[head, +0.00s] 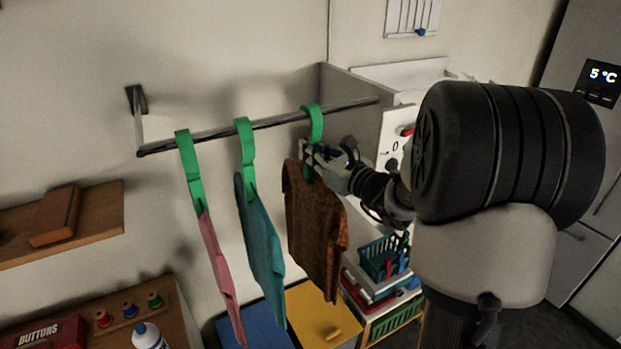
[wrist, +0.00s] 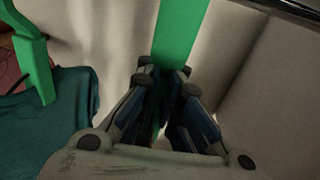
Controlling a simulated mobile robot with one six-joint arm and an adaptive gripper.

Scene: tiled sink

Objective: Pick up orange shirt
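The orange-brown shirt (head: 316,228) hangs from a green hanger (head: 313,123) on the dark rail (head: 270,122), the rightmost of three garments. My gripper (head: 312,158) is at the stem of this hanger, just above the shirt's top edge. In the wrist view the green hanger (wrist: 180,30) runs down between the fingers of my gripper (wrist: 168,76), which are closed in on it from both sides. The hanger's hook is still over the rail. The orange shirt cannot be made out in the wrist view.
A teal shirt (head: 260,237) and a pink garment (head: 220,275) hang to the left on green hangers. A grey box-like panel (head: 350,110) stands behind the rail's right end. Blue and yellow bins (head: 318,315) and a green basket (head: 378,258) are below.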

